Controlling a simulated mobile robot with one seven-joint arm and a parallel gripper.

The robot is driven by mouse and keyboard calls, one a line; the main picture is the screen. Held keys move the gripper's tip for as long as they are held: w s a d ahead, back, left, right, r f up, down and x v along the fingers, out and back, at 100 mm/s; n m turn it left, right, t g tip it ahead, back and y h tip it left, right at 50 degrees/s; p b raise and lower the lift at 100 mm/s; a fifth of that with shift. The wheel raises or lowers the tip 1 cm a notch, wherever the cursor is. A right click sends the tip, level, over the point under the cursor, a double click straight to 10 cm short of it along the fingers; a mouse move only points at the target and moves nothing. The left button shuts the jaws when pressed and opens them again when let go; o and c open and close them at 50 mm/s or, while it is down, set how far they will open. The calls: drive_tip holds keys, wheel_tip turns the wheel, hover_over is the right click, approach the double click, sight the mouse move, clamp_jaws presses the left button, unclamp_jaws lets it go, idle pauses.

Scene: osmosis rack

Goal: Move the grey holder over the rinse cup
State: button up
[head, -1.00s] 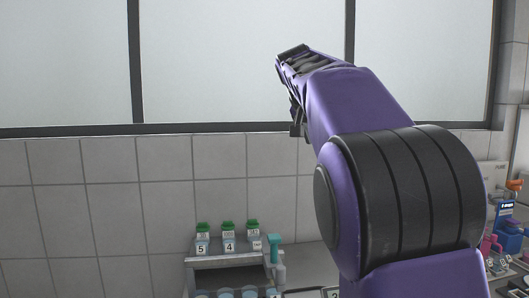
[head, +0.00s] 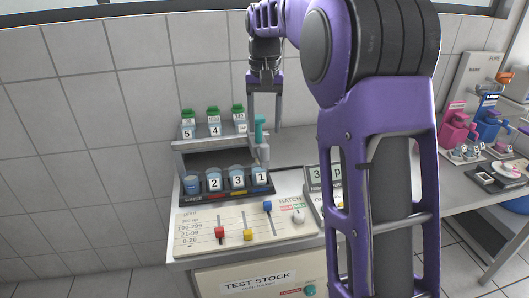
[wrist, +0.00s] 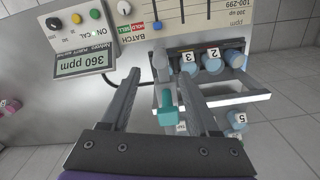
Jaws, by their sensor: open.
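The grey holder (head: 263,153) stands upright at the right end of the cup row, with a teal handle (head: 260,128) on top. The teal handle also shows in the wrist view (wrist: 168,104). My gripper (head: 265,124) points down, open, with its fingers either side of the teal handle in the head view. In the wrist view my gripper (wrist: 160,74) is open with the handle between its fingers; contact cannot be told. A plain blue cup without a visible number (head: 192,186), possibly the rinse cup, is leftmost in the row.
Cups 2 (head: 214,182), 3 (head: 237,179) and 1 (head: 261,178) share a dark rack. Green-capped bottles (head: 213,124) stand on a shelf behind. A meter (wrist: 85,64) reads 360 ppm. A panel with sliders (head: 232,230) lies in front. Coloured dispensers (head: 458,128) stand far right.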

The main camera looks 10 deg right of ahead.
sight(264, 145)
wheel_tip(264, 145, down, 8)
drive_tip(key=shift+r+b, duration=0.1)
drive_tip(key=shift+b, duration=0.45)
drive_tip(key=shift+c, duration=0.3)
clamp_jaws()
idle(0.9)
